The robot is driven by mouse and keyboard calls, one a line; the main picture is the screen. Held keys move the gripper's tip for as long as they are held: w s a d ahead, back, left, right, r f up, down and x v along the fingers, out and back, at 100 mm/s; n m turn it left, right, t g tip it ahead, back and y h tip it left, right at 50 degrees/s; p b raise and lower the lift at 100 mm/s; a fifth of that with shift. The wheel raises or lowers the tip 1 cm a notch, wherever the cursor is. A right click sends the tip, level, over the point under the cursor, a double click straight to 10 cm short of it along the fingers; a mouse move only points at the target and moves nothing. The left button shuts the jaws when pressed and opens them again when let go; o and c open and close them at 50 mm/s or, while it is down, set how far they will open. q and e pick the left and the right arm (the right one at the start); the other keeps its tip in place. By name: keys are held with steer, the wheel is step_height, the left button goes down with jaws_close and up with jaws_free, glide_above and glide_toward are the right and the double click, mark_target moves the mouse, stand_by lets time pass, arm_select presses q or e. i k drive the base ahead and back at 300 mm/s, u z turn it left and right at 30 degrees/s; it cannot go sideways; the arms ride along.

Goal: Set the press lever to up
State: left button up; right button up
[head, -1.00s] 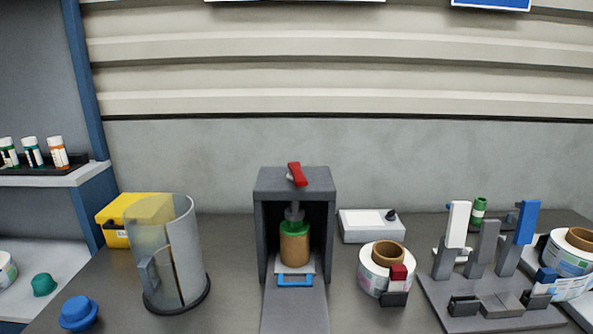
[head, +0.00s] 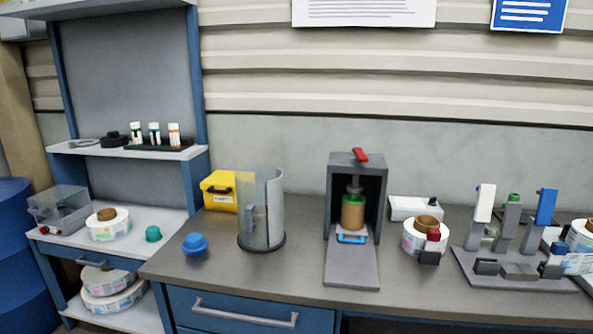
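The press is a dark grey box (head: 337,170) with an open front, standing on the bench in the middle of the head view. Its red press lever (head: 361,155) sits on top, tilted a little. Inside, a brown jar with a green top (head: 353,212) stands under the press ram (head: 354,187). A blue handle (head: 351,239) shows in front of the jar, and a grey ramp or lowered door (head: 352,267) extends forward. Neither of my grippers is in view.
A clear curved guard (head: 262,210), a yellow box (head: 219,191) and a blue knob (head: 195,244) stand left of the press. A white box (head: 412,208), a label reel (head: 412,240) and a grey fixture with levers (head: 515,278) stand right. Shelving (head: 180,220) is at far left.

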mark_target(358, 154)
steer(key=z, duration=1.25)
steer(key=i, duration=0.75)
steer(key=z, duration=0.05)
